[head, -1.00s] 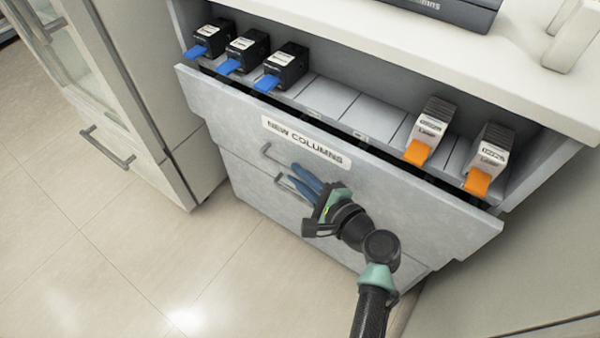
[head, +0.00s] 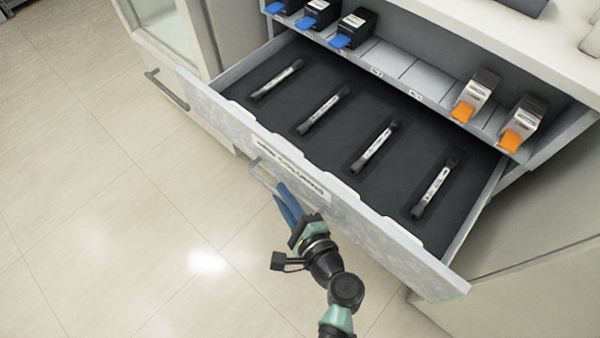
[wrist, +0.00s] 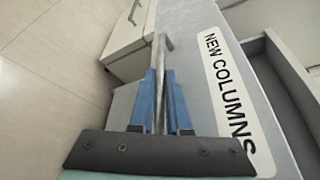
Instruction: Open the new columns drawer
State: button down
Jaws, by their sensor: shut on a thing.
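The new columns drawer (head: 232,128) is pulled well out of the cabinet. Its dark lining holds several columns (head: 374,146), each lying in its own recess. The drawer front carries a "NEW COLUMNS" label (wrist: 229,95), which fills the right part of the wrist view. My gripper (head: 282,190) is at the drawer's metal handle (head: 262,176). In the wrist view its blue fingers (wrist: 161,85) are shut on the handle bar (wrist: 160,60). Part of the handle is hidden behind the fingers.
Above the drawer, a shelf holds black boxes with blue tabs (head: 352,28) and white boxes with orange tabs (head: 476,92). A cabinet with a handle (head: 166,90) stands at the left. The floor (head: 110,230) in front and to the left is clear.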

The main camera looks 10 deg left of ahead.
jog(key=shift+s+a, duration=0.75)
jog(key=shift+s, duration=0.35)
jog(key=c, duration=0.9)
grip_release()
jog(key=p+v, duration=0.3)
jog(key=v, duration=1)
jog(key=shift+a, duration=0.1)
